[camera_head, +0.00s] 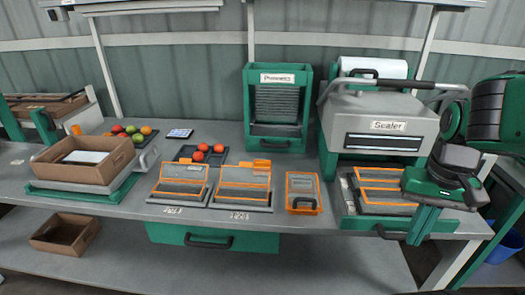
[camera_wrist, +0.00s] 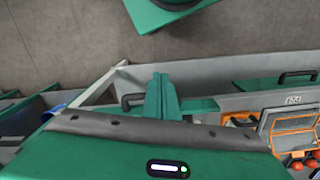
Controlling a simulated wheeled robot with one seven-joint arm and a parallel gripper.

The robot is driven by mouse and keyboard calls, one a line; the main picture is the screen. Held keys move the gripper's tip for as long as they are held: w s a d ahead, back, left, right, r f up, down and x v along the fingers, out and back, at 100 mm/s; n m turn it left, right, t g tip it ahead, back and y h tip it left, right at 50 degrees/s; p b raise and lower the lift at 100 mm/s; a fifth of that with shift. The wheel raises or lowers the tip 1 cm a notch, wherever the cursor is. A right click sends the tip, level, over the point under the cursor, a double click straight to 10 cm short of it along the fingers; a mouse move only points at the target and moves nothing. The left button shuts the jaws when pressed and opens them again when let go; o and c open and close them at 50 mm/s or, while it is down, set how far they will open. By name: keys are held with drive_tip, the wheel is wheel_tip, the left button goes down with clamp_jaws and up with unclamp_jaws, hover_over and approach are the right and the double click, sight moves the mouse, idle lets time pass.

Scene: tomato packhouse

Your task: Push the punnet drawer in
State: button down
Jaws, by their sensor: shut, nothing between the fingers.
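Two drawer-like parts show, and no label tells which is the punnet drawer. One is a green-fronted tray (camera_head: 348,222) that juts out below the sealer, with orange-edged punnet frames on it and a black handle (camera_head: 390,232). The other is a green drawer (camera_head: 262,243) under the bench, with a black handle (camera_head: 208,242); how far it stands out is unclear. My gripper (camera_head: 416,238) is shut and empty, fingers pointing down, just right of the tray's handle. In the wrist view its green fingers (camera_wrist: 161,92) are together, beside a black handle (camera_wrist: 131,101).
The sealer (camera_head: 385,118) stands behind the tray, the punnet dispenser (camera_head: 275,105) left of it. An orange-edged box (camera_head: 303,192) and two orange-edged trays on scales (camera_head: 243,186) line the bench's front. A blue bin (camera_head: 503,248) stands lower right. Floor before the bench looks clear.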

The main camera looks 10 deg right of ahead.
drive_tip(key=shift+a, duration=0.1)
drive_tip(key=n+t+y, duration=0.3)
drive_tip(key=n+t, duration=0.5)
drive_tip(key=n, duration=1.1)
approach(275, 145)
drive_tip(key=w+a+f, duration=0.1)
drive_tip(key=f, duration=0.1)
drive_tip(key=w+a+f, duration=0.1)
drive_tip(key=f, duration=0.1)
drive_tip(key=w+a+f, duration=0.1)
drive_tip(key=f, duration=0.1)
drive_tip(key=shift+f, duration=0.25)
drive_tip(key=shift+w+d, duration=0.3)
drive_tip(key=shift+w, duration=0.45)
drive_tip(key=shift+w+r, duration=0.25)
drive_tip(key=shift+r, duration=0.05)
drive_tip(key=shift+d, duration=0.1)
